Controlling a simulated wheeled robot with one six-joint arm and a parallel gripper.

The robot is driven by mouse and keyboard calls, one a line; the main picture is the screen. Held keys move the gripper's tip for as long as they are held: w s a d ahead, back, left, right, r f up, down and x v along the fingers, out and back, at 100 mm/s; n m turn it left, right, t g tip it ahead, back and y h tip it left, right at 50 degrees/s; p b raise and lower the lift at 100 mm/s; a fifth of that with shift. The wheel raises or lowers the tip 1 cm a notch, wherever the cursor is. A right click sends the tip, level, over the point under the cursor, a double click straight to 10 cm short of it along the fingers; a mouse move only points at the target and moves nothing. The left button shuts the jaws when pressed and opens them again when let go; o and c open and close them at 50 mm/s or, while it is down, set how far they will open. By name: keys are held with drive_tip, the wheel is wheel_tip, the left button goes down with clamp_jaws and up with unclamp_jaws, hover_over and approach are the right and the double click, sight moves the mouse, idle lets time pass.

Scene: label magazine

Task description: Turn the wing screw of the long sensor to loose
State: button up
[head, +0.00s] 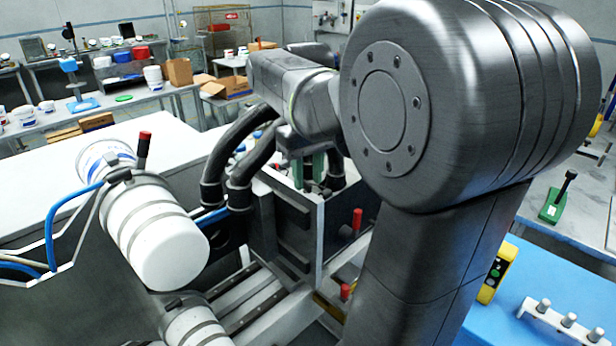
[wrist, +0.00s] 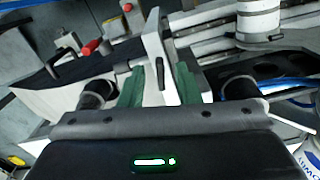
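My gripper (head: 309,172) reaches down at the grey walled magazine (head: 305,235) in the head view. In the wrist view its two green fingers (wrist: 159,84) stand apart, with a pale metal plate (wrist: 153,52) between them. A small dark upright piece (wrist: 160,73) shows against this plate, between the fingers. It may be the wing screw, but it is too small to tell. I cannot make out the long sensor for certain in either view. In the head view the magazine wall and my arm hide what lies below the fingertips.
A yellow control box (head: 497,272) and a white rail with pegs (head: 560,320) are at the lower right.

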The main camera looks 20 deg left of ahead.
drive_tip(key=shift+f, duration=0.55)
clamp_jaws()
drive_tip(key=shift+r, duration=0.1)
drive_tip(key=shift+w+n+p, duration=0.1)
drive_tip(key=shift+n+p, duration=0.3)
drive_tip(key=shift+n, duration=0.4)
unclamp_jaws()
